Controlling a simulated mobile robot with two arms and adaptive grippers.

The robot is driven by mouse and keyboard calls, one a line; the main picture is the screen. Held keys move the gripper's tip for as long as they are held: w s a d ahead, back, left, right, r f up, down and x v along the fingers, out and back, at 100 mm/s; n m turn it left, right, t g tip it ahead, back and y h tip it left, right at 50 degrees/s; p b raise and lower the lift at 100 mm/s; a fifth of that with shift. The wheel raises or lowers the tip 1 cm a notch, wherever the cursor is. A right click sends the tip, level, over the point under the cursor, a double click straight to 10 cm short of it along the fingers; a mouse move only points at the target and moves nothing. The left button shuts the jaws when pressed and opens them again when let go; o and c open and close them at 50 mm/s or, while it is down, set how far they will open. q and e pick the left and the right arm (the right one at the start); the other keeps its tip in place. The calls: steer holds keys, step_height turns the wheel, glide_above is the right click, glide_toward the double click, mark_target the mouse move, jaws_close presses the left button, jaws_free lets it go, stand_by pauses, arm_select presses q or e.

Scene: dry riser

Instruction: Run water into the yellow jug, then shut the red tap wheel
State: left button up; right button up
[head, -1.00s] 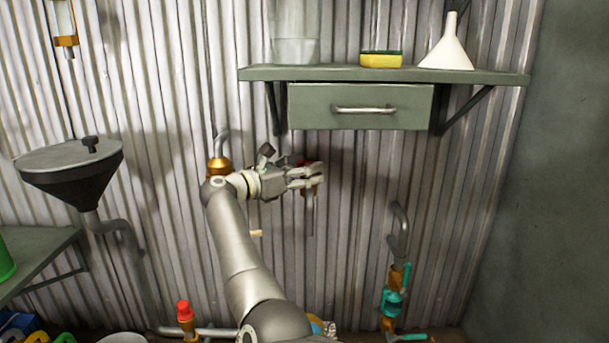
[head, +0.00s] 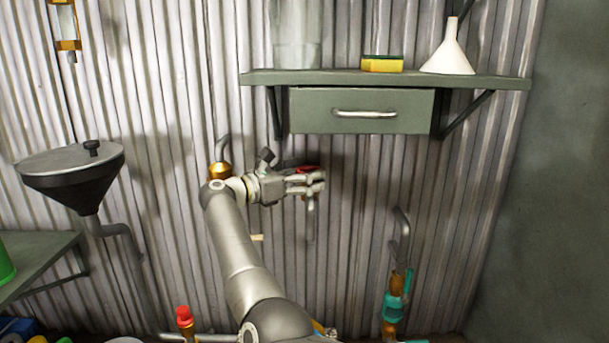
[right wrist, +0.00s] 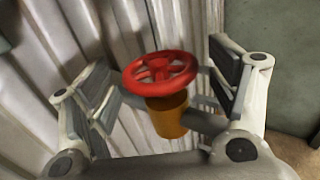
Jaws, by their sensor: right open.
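The red tap wheel (right wrist: 160,72) sits on an orange-brown valve body (right wrist: 168,115) in the right wrist view. My right gripper (right wrist: 163,85) is open, with one finger on each side of the wheel and visible gaps between them. In the head view the right gripper (head: 312,182) is at the wall below the drawer, and a red sliver of the wheel (head: 305,168) shows behind its fingers. A spout pipe (head: 310,218) hangs below. The yellow jug cannot be made out. My left gripper is out of view.
A shelf (head: 255,77) holds a sponge (head: 382,64), a white funnel (head: 448,52) and a clear container (head: 295,35), above a drawer (head: 360,110). A dark hopper (head: 70,180) is at left. A teal-handled valve (head: 393,305) and a red-capped fitting (head: 185,318) are low down.

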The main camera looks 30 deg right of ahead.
steer(key=a, duration=1.2)
steer(key=shift+s, duration=0.35)
steer(key=shift+d, duration=0.1)
